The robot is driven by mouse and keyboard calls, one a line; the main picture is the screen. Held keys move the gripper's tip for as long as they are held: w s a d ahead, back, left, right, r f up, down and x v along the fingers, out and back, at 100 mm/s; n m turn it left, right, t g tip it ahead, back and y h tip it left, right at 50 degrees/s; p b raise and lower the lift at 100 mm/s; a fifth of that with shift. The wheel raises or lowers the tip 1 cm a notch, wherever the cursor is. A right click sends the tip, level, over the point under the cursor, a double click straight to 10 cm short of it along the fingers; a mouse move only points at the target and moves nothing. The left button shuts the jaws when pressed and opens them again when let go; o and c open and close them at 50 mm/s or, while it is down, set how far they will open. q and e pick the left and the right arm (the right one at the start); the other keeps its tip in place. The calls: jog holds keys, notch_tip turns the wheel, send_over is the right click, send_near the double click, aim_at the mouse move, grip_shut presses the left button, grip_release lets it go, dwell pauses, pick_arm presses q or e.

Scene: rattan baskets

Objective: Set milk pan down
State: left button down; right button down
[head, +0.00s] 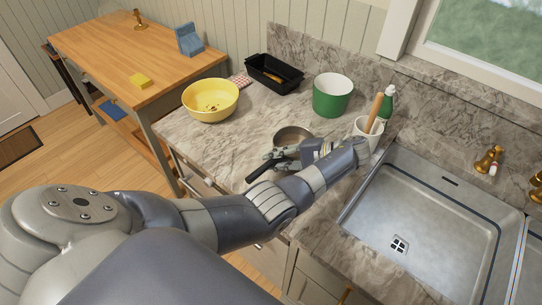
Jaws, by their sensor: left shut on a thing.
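The milk pan (291,136) is a small grey-brown pan with a dark handle (264,168) that points to the lower left. It is at the marble counter, between the yellow bowl and the white crock. My left gripper (284,155) is shut on the milk pan near its handle. My left wrist and fingers hide part of the pan. I cannot tell whether the pan's base touches the counter. My right gripper is out of view.
A yellow bowl (211,100), a black tray (274,75), a green pot (332,95) and a white crock (368,134) with a wooden utensil stand around the pan on the counter (232,143). A green bottle (388,103) is behind the crock. The sink (420,215) lies to the right.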

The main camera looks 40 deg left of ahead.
pick_arm(q)
jog(key=shift+s+d, duration=0.15)
jog(key=shift+d, duration=0.05)
jog(key=c, duration=1.6)
grip_release()
jog(key=shift+s+d, duration=0.1)
jog(key=shift+d, duration=0.25)
jog(key=shift+c, duration=0.2)
jog(key=shift+o, duration=1)
jog(key=shift+d+r, duration=0.15)
jog(key=shift+d, duration=0.05)
jog(key=shift+a, duration=0.15)
jog(key=shift+w+d+r, duration=0.1)
jog(key=shift+w+d, duration=0.1)
jog(key=shift+d, duration=0.15)
jog(key=b+v, duration=0.2)
jog(key=v, duration=0.9)
jog(key=shift+d, duration=0.15)
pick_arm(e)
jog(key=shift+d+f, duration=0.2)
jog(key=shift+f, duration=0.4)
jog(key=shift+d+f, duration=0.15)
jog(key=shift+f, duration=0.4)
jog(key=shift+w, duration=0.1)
